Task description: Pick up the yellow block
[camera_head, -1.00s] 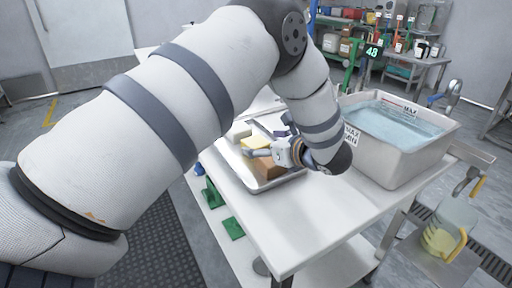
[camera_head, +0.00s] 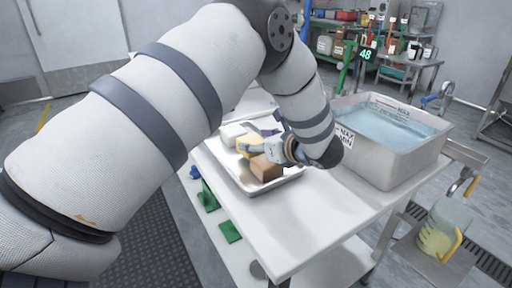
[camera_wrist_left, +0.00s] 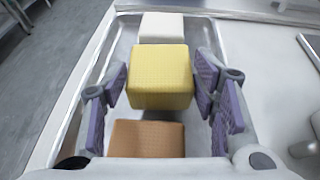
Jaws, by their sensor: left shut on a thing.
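The yellow block (camera_head: 244,147) is in the tray area in the head view, between a white block and a brown block. It also shows in the left wrist view (camera_wrist_left: 160,77), between the purple-padded fingers. My left gripper (camera_head: 258,146) is shut on the yellow block, with one finger on each side; its fingers fill the sides of the left wrist view (camera_wrist_left: 160,88). Whether the block touches the tray bottom cannot be told. Part of the block is hidden by the gripper in the head view. My right gripper is not in view.
The brown block (camera_head: 265,168) and white block (camera_head: 232,133) are close to the yellow one in the metal tray (camera_head: 260,191). A water-filled basin (camera_head: 385,165) stands right of the tray on the white table (camera_head: 300,225). The table front is clear.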

